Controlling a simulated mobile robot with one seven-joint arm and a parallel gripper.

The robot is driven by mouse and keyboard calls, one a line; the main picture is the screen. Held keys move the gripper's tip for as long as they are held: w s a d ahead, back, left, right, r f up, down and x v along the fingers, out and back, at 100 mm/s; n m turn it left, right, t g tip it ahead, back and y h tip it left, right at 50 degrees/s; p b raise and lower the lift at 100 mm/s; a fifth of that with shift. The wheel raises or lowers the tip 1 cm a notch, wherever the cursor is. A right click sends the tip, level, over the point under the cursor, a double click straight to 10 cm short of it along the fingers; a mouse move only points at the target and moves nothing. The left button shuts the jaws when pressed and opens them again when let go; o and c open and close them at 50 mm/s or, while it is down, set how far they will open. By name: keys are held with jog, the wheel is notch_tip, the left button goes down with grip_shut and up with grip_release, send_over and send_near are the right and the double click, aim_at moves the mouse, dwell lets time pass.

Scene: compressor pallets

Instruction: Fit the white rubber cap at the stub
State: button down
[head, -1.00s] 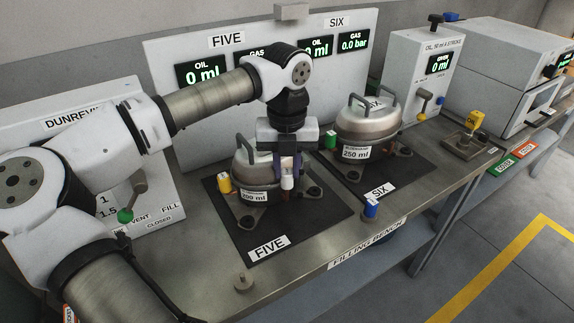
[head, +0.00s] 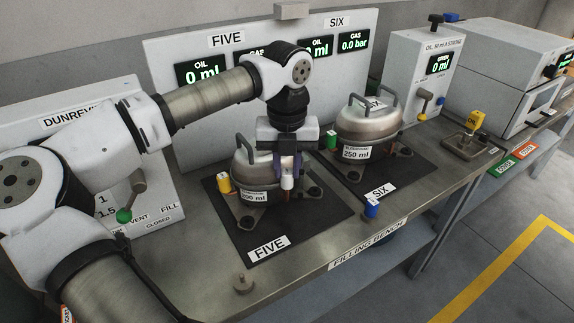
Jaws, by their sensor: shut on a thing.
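My gripper (head: 287,172) points down at the right front of the compressor (head: 252,185) on the mat labelled FIVE. It is shut on the white rubber cap (head: 287,182), which shows as a small pale piece between the fingertips. A short brownish stub (head: 287,194) shows just under the cap. I cannot tell whether the cap sits on the stub or only above it. The gripper body hides part of the compressor's handle and top.
A yellow cap (head: 224,182) is on the left of this compressor. A second compressor (head: 368,128), with a green cap (head: 331,139) beside it, stands on mat SIX.

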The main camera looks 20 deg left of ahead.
aim_at(287, 171)
jog(key=shift+f+b, duration=1.55)
jog(key=c, duration=1.1)
grip_release()
jog(key=shift+c, duration=0.2)
notch_tip(287, 171, up, 14)
jog(key=p, duration=0.8)
jog(key=shift+f, duration=0.1)
